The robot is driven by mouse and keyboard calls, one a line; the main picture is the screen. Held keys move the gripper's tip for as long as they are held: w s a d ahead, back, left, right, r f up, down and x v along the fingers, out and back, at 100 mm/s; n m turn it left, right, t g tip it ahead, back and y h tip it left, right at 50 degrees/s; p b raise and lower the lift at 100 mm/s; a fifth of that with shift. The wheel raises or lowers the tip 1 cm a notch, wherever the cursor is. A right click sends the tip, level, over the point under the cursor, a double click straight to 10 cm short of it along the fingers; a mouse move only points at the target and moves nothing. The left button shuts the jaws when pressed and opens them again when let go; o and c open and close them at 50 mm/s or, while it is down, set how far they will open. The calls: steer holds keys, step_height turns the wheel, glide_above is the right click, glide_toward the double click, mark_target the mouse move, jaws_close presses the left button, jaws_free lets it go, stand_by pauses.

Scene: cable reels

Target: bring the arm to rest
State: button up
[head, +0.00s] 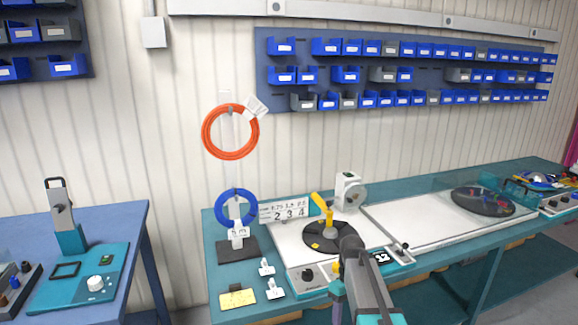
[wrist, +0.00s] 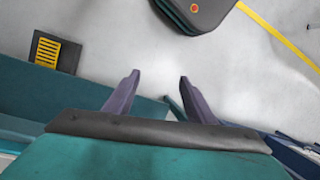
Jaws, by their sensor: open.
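My gripper (wrist: 158,78) shows in the wrist view with its two purple fingers apart and nothing between them. In the head view my arm reaches up over the front edge of the bench, beside the winding machine; the fingertips are hard to make out there. The machine's dark round turntable (head: 322,236) with a yellow handle lies just beyond and left of the arm. In the wrist view part of a dark disc (wrist: 200,8) lies ahead of the fingers, apart from them.
An orange cable coil (head: 204,140) hangs on the wall. A blue coil (head: 222,208) stands on a dark base at the bench's left end, with white clips and a yellow pad in front. Another dark disc (head: 480,201) lies to the right. A gap separates the left table (head: 135,222).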

steer(key=s+f+m+g, duration=0.2)
steer(key=s+f+m, duration=0.4)
steer(key=s+f, duration=2.6)
steer(key=shift+s+a, duration=0.2)
steer(key=shift+s, duration=1.55)
